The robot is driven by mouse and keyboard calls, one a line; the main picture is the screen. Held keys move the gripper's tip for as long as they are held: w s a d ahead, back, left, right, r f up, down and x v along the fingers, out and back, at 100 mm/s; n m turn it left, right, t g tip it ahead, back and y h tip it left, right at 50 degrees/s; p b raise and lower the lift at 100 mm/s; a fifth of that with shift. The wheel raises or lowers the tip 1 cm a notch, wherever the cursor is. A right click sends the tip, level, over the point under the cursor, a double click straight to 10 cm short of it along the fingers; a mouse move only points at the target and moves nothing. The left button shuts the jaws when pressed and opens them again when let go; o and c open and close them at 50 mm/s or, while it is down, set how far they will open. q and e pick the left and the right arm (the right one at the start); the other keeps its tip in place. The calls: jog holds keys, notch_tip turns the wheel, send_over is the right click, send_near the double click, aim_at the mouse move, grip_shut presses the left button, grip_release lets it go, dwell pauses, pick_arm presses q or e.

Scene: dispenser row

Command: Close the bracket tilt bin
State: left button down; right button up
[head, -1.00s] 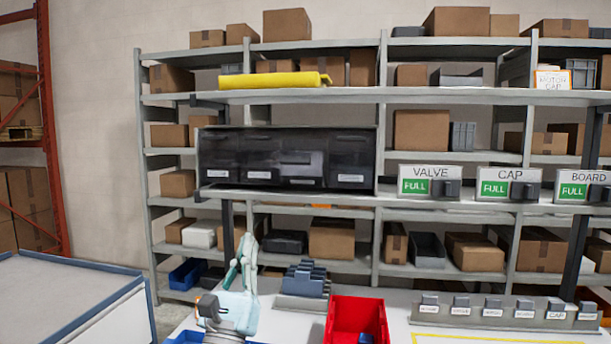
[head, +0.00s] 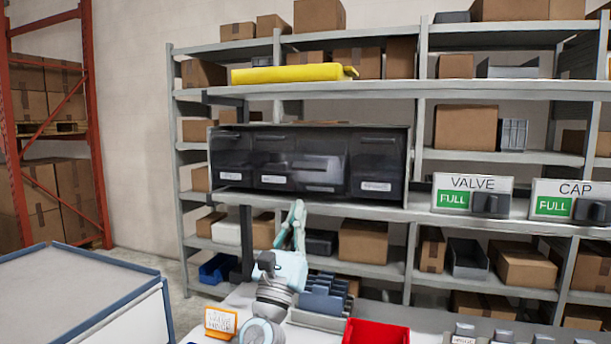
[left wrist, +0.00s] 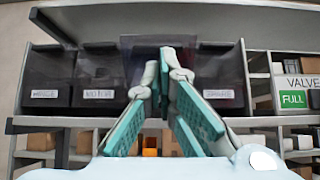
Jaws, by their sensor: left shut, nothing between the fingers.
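A row of dark, see-through tilt bins sits in a black housing (head: 212,150) on the shelf. The third bin from the left (head: 318,175) has its front tipped outward; the other bins look shut. Their labels are too small to read surely, so I cannot tell by label which is the bracket bin. My left gripper (head: 297,208) is shut and empty, pointing up just below and in front of the tipped bin. In the left wrist view the fingertips (left wrist: 161,62) overlap the tipped bin (left wrist: 138,48) and partly hide it; contact cannot be told.
VALVE (head: 473,194) and CAP (head: 572,203) dispensers stand right of the bins. Below are a blue-grey divided rack (head: 324,298), a red bin (head: 375,332) and an orange-framed sign (head: 220,322). The shelf board (head: 330,205) runs beneath the bins. A blue-edged table (head: 75,290) stands left.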

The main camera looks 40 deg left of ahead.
aim_at(312, 170)
pick_arm(q)
jog(key=x, duration=0.2)
jog(key=p+x, duration=0.1)
jog(key=x, duration=0.2)
jog(key=w+x, duration=0.1)
jog(key=x, duration=0.1)
jog(key=shift+f, duration=0.3)
jog(key=shift+w+a+r, duration=0.2)
jog(key=shift+r, duration=0.35)
pick_arm(e)
jog(key=shift+w+r, duration=0.25)
jog(key=shift+r, duration=0.2)
jog(key=shift+w+r, duration=0.2)
jog(key=shift+r, duration=0.25)
pick_arm(q)
jog(key=shift+w, duration=0.1)
